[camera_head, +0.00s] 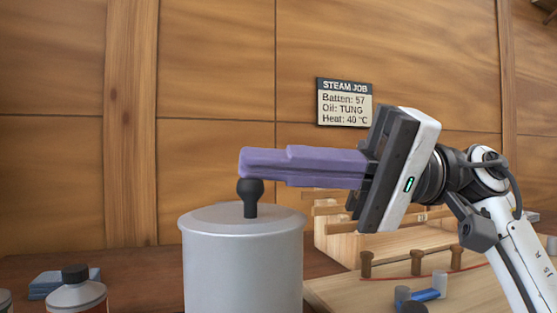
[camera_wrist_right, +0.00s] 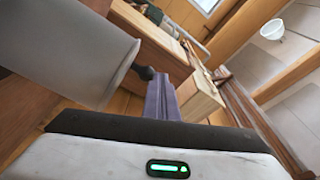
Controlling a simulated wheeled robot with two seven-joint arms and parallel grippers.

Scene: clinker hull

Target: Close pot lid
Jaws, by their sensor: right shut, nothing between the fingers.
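A grey metal pot (camera_head: 243,270) stands upright on the bench in the head view, with its flat grey lid (camera_head: 205,217) lying level on top. A black knob (camera_head: 250,202) stands up from the lid. My right gripper (camera_head: 243,163) is shut, its purple fingers level, with the tips at the top of the knob. Nothing is between the fingers; whether they touch the knob I cannot tell. In the right wrist view the pot (camera_wrist_right: 75,40) lies at the left, with the knob (camera_wrist_right: 145,72) beside the purple fingers (camera_wrist_right: 162,98). My left gripper is not in view.
A bottle with a black cap (camera_head: 76,290) and a blue folded cloth (camera_head: 48,283) are left of the pot. A wooden board with pegs (camera_head: 416,262) and a blue tool (camera_head: 427,295) lie to the right. A sign (camera_head: 344,102) hangs on the wooden wall behind.

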